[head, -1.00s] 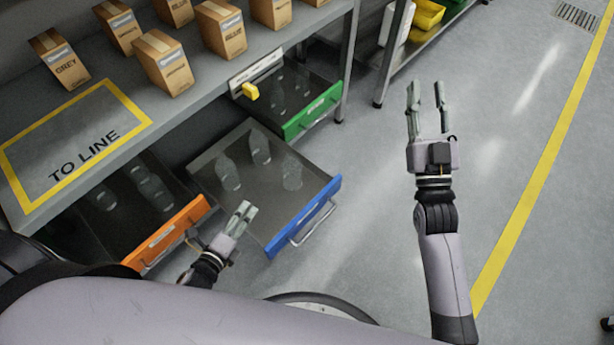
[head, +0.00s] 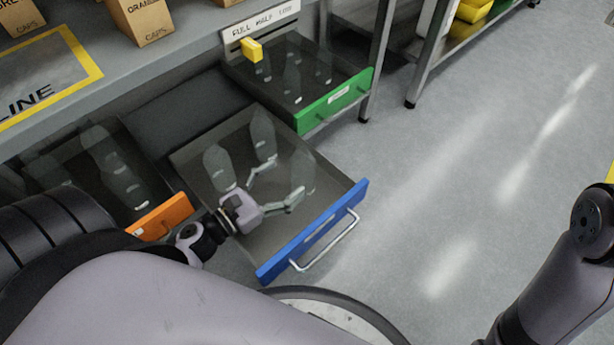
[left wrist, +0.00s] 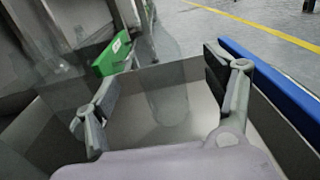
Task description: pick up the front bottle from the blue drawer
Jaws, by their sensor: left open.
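The blue drawer (head: 330,213) is pulled out and holds three clear, see-through bottles. The front bottle (head: 303,170) stands nearest the blue front panel. A second bottle (head: 218,166) is at the left and a third bottle (head: 263,134) is at the back. My left gripper (head: 286,178) is over the drawer, open, with its fingers pointing toward the front bottle. In the left wrist view a clear bottle (left wrist: 170,100) shows faintly ahead between the spread fingers of the gripper (left wrist: 167,100). I cannot tell whether a finger touches it. My right gripper is out of view.
The open green drawer (head: 335,98) with clear bottles and a yellow block (head: 251,50) is behind. The open orange drawer (head: 160,217) with clear bottles is at the left. The shelf (head: 165,62) overhangs the back. The floor to the right is clear.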

